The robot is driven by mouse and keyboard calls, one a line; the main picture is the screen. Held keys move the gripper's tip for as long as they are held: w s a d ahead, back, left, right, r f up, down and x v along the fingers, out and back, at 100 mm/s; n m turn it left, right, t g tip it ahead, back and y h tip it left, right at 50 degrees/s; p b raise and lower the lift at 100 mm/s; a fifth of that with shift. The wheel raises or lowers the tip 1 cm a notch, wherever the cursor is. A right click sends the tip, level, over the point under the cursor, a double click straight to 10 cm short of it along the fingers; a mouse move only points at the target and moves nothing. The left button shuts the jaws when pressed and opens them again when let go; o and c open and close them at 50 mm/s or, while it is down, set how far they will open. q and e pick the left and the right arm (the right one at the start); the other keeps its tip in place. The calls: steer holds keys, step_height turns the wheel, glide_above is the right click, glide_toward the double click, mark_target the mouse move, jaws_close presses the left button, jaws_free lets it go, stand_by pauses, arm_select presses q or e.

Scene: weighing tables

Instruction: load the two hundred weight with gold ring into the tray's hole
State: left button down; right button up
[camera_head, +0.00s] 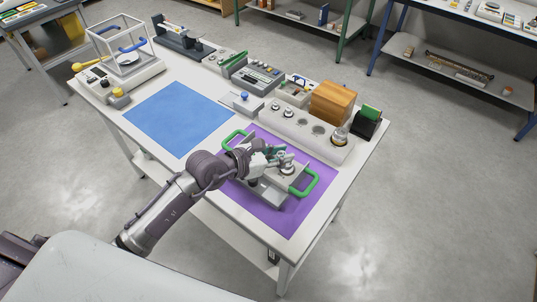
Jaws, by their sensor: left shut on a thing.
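The metal tray (270,195) with green handles lies on the purple mat (291,218). My left gripper (279,159) reaches over the tray from the left and is shut on a small silver weight (287,169). The gripper hides part of this weight and of the tray. I cannot make out a gold ring on it, nor tell whether it hangs above the tray or touches it. The tray's holes are largely hidden. My right gripper is not in view.
A pale weight block (300,132) stands behind the tray, with small weights at its left and a larger, gold-toned weight (339,136) at its right end. A wooden box (334,101) and a black holder (366,123) stand behind. The blue mat (180,117) is clear.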

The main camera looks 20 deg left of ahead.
arm_select(q)
steer(key=w+a+f, duration=0.1)
steer(key=w, duration=0.1)
steer(key=w+a+f, duration=0.2)
steer(key=w+a+f+b, duration=0.1)
steer(key=w, duration=0.1)
steer(key=shift+a+f, duration=0.25)
steer(key=shift+a, duration=0.1)
steer(key=shift+w+a+f, duration=0.15)
steer(key=shift+w+a, duration=0.05)
steer(key=shift+w+f, duration=0.1)
steer(key=shift+f, duration=0.1)
step_height(320, 180, down, 3)
steer(key=shift+f, duration=0.35)
steer(key=shift+f+b, duration=0.15)
steer(key=shift+b, duration=0.2)
steer(key=c, duration=1)
jaws_free()
